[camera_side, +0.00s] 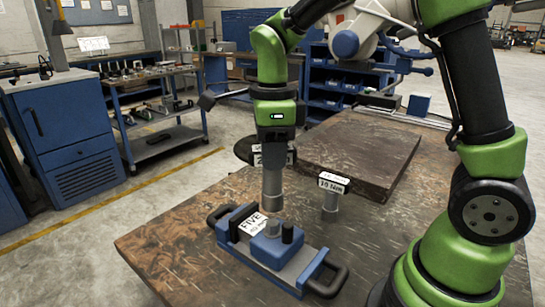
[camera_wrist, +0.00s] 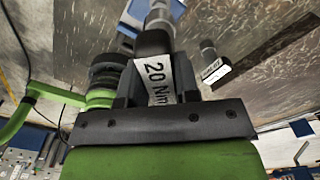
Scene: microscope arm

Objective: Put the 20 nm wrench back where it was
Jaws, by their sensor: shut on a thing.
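The 20 Nm wrench (camera_side: 272,187) hangs upright in my gripper (camera_side: 273,152). Its grey lower end points down at the table. In the wrist view its white "20 Nm" label (camera_wrist: 160,82) sits between my fingers, which are shut on it. In the side view its lower end appears just behind the "FIVE" label of a blue fixture (camera_side: 285,262). I cannot tell whether it touches the table. A second, similar wrench (camera_side: 330,205) with a white label stands upright on the table to the right, apart from the held one. It also shows in the wrist view (camera_wrist: 208,52).
The blue fixture has black handles at both ends and lies in front of the held wrench. A dark raised slab (camera_side: 360,150) covers the back of the brown worktable (camera_side: 160,250). The table's left front part is bare. A blue cabinet (camera_side: 65,140) stands away left.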

